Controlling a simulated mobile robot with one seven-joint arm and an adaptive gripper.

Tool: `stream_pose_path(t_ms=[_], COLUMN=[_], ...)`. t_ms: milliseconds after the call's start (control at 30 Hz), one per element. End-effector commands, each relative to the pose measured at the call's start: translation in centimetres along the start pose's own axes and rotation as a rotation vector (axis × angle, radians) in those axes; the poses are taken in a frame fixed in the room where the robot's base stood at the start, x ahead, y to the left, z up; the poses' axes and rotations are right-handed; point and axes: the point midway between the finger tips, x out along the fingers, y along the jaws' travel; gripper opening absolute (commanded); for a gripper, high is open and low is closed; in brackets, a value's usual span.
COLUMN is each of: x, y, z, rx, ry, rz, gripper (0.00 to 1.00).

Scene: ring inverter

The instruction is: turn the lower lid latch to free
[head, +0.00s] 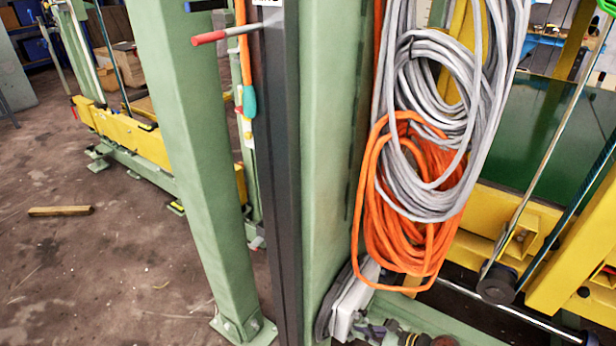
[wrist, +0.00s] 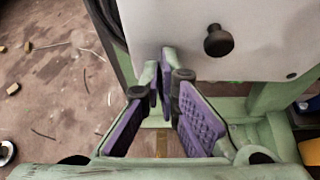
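In the wrist view, a pale lid-like panel (wrist: 265,50) fills the top right. A dark round knob (wrist: 218,40), which looks like the lower lid latch, stands out from its face. Its turned position cannot be told. My gripper (wrist: 160,78), with purple pads, has its fingertips close together below and left of the knob, apart from it in the picture. Nothing shows held between them. In the head view, a pale housing (head: 350,303) with a dark edge sits low behind the green post. My gripper is partly visible at the bottom edge there; the knob is hidden.
A green post (head: 335,150) and dark upright rail (head: 280,180) stand beside the housing. Orange (head: 400,230) and grey (head: 430,100) cable coils hang above it. Yellow framework (head: 490,240) stands to the right. Brown floor at left is mostly clear, with a wooden piece (head: 60,211).

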Motion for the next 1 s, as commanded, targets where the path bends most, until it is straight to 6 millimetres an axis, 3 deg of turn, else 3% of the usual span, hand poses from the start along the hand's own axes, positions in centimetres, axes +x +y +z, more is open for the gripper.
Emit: stream_pose_path(t_ms=[367, 800, 1000], x=[-0.5, -4.7, -5.6], y=[-0.1, -0.2, -0.1], z=[0.4, -1.9, -2.3], rx=[0.001, 0.001, 0.000], ry=[0.003, 0.005, 0.002], rz=[0.001, 0.000, 0.002], gripper=[0.00, 0.00, 0.00])
